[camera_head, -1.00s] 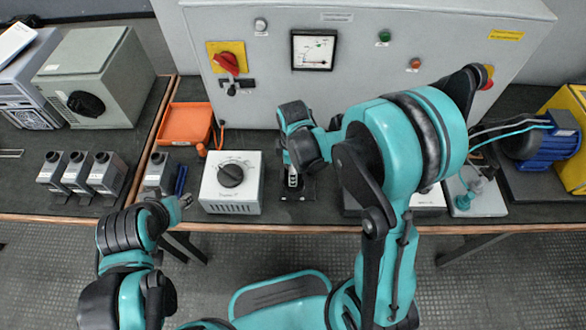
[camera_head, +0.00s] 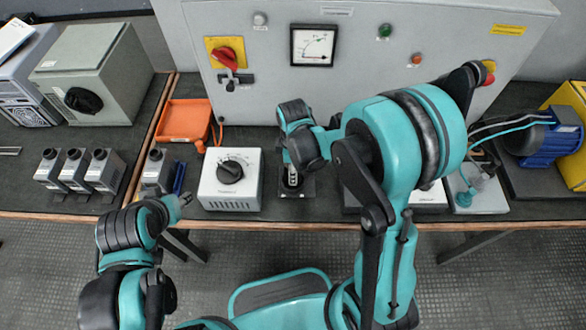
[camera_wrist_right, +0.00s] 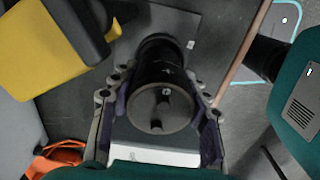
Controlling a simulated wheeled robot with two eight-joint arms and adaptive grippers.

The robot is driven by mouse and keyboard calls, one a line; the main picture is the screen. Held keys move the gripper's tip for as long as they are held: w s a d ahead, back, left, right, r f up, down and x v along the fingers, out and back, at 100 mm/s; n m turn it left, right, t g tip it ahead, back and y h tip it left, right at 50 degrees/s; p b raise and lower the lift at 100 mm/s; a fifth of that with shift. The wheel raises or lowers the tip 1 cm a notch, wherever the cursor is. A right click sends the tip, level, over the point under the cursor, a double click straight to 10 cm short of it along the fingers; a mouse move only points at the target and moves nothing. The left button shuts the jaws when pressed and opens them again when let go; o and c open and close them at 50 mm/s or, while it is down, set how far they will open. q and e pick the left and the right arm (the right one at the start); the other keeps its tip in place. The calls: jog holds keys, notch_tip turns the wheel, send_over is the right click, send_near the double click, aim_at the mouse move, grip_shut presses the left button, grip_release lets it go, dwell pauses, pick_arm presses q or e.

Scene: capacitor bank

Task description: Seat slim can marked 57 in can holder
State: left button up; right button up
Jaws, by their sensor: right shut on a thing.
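My right gripper (camera_wrist_right: 160,110) is shut on a dark cylindrical can (camera_wrist_right: 158,112), seen end-on between its two fingers in the right wrist view. No 57 is readable on it. A dark square plate (camera_head: 307,189), apparently the can holder's base, lies on the bench directly below the right gripper (camera_head: 292,178) in the head view. The can's lower end is close to this plate. The gripper hides the contact, so I cannot tell how deep it sits. My left gripper (camera_head: 184,200) is near the bench's front edge; its finger opening is unclear.
A white dial box (camera_head: 228,196) stands left of the plate. An orange tray (camera_head: 184,122) is behind it. Several grey blocks with black caps (camera_head: 104,172) stand further left. The grey cabinet (camera_head: 270,90) rises behind the bench, and a blue motor (camera_head: 550,135) is at right.

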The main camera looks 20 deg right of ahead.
jog(key=shift+f+b, duration=1.4)
jog(key=shift+f, duration=0.2)
jog(key=o, duration=1.5)
jog(key=shift+r, duration=0.1)
notch_tip(320, 180, up, 12)
jog(key=shift+f, duration=0.1)
jog(key=s+d+r+m+t, duration=0.1)
jog(key=s+m+t, duration=0.1)
jog(key=m, duration=0.3)
jog(key=s+d+r+m+t, duration=0.2)
jog(key=s+m, duration=0.3)
jog(key=s+d+r+m+t, duration=0.1)
jog(key=s+m+t, duration=0.2)
jog(key=m, duration=0.1)
jog(key=shift+s+d+r+m, duration=0.15)
jog(key=shift+d+r+m, duration=0.1)
jog(key=shift+d+m, duration=0.15)
